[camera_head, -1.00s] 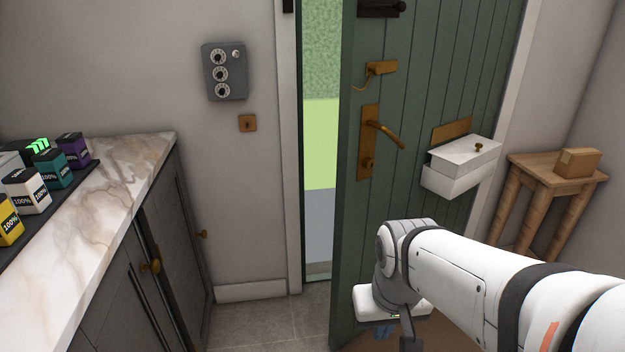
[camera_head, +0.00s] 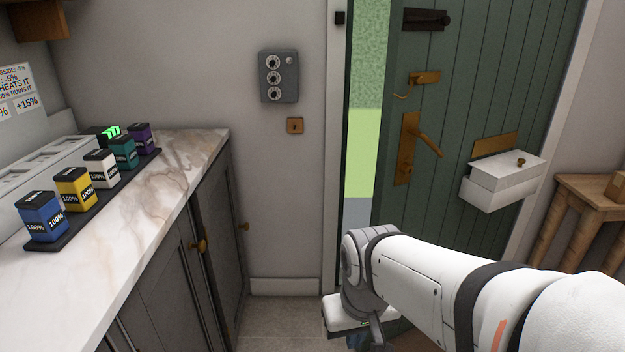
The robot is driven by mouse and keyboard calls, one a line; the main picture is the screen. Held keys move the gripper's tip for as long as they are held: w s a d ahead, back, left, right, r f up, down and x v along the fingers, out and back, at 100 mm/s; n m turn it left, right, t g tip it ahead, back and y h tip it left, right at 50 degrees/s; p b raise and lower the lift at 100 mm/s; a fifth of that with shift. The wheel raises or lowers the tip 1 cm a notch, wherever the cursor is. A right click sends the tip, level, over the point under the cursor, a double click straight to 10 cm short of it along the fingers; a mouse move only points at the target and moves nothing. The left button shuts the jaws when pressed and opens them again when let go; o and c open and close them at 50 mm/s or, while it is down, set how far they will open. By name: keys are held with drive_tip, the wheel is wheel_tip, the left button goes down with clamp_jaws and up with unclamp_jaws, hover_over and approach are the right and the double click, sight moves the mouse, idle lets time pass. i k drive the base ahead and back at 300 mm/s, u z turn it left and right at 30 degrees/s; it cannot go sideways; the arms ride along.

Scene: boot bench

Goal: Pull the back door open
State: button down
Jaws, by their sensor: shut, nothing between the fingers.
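The green plank back door (camera_head: 458,130) stands ajar on the right. A narrow upright gap (camera_head: 364,140) along its left edge shows bright green outside. The door has a brass lever handle (camera_head: 425,143) on a brass plate and a dark bolt (camera_head: 427,18) near the top. My arm reaches in from the lower right, in front of the door's lower part. My gripper (camera_head: 356,342) is low at the bottom edge, below the handle, shut and empty. It is mostly hidden by my wrist, and I cannot tell whether it touches the door.
A marble-topped cabinet (camera_head: 185,158) with several coloured boxes runs along the left. A grey dial box (camera_head: 279,76) hangs on the wall beside the frame. A white box (camera_head: 503,180) juts from the door. A wooden stool (camera_head: 578,210) stands at right. Some floor (camera_head: 280,318) is clear.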

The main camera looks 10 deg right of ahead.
sight(491, 76)
drive_tip(key=u, duration=0.05)
drive_tip(key=i, duration=1)
